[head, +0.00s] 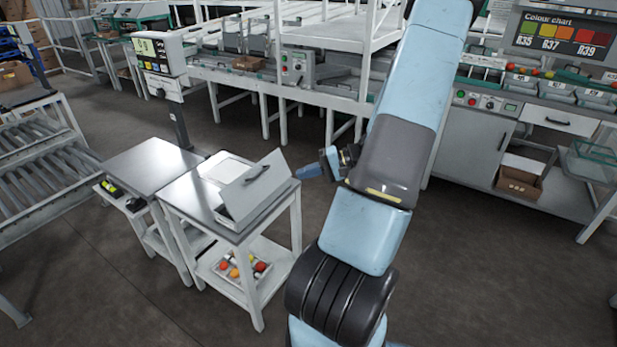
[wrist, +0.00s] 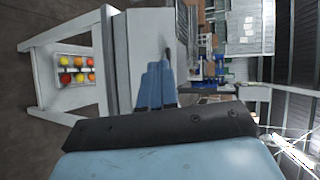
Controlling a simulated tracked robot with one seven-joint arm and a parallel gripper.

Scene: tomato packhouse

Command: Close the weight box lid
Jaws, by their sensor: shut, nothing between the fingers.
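The weight box (head: 232,214) is a light grey box on a small steel-topped table. Its lid (head: 243,193) is a flat grey panel with a dark handle (head: 265,178); it stands raised and tilted, not flat. My gripper (head: 300,172) has blue fingers, shut and empty, just right of the lid's right edge in the head view. In the wrist view the shut fingers (wrist: 155,84) overlap the pale lid panel (wrist: 142,45), with the dark handle beside them. I cannot tell whether they touch the lid.
The table (head: 186,196) has a lower shelf with a tray of tomatoes (head: 222,268). A pale flat plate (head: 224,167) lies behind the box. A second steel table (head: 150,163) and a scale display (head: 160,54) stand to the left. Floor is clear in front.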

